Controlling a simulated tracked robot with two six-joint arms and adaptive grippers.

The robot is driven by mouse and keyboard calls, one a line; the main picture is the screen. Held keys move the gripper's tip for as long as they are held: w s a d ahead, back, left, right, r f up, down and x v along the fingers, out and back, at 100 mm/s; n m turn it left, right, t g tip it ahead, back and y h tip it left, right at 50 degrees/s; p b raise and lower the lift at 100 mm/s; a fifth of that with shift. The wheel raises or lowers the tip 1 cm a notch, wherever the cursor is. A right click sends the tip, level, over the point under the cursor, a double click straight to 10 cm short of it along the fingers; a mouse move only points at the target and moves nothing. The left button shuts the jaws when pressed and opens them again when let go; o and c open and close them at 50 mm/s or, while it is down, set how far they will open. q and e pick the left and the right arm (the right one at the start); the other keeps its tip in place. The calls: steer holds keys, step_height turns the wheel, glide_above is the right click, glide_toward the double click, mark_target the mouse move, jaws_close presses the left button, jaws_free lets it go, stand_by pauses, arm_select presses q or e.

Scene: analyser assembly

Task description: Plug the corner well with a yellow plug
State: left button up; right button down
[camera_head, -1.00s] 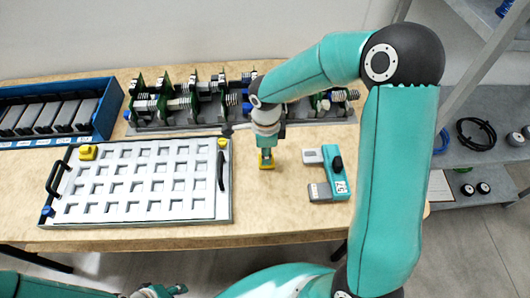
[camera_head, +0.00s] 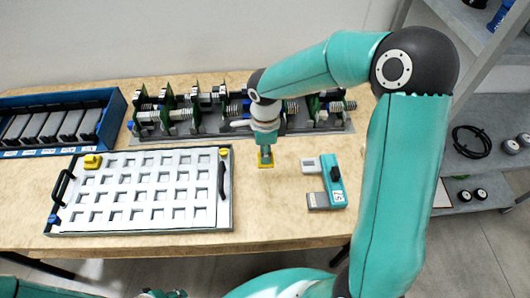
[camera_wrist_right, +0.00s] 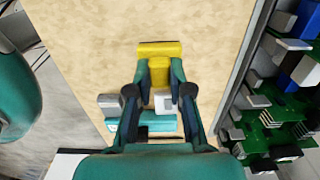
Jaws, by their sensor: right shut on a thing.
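My right gripper (camera_head: 265,153) is shut on a yellow plug (camera_head: 265,160), to the right of the white tray (camera_head: 225,205). The right wrist view shows the plug's block and wider yellow plate (camera_wrist_right: 159,49) between the fingertips (camera_wrist_right: 158,70). The plug seems to be just above the table; the exact gap is hard to tell. The tray has rows of square wells. Another yellow plug (camera_head: 92,161) sits at its far left corner. My left gripper (camera_head: 160,294) is mostly cut off at the bottom edge, its jaws unclear.
A teal handheld device (camera_head: 334,183) lies right of my right gripper. Behind stands a rack of green circuit boards (camera_head: 200,112), and a blue bin (camera_head: 115,113) is at far left. The tray has black handles (camera_head: 221,180) on both sides. Bare table separates tray and device.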

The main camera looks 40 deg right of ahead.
steer(key=shift+r+p, duration=0.7)
steer(key=shift+r, duration=0.85)
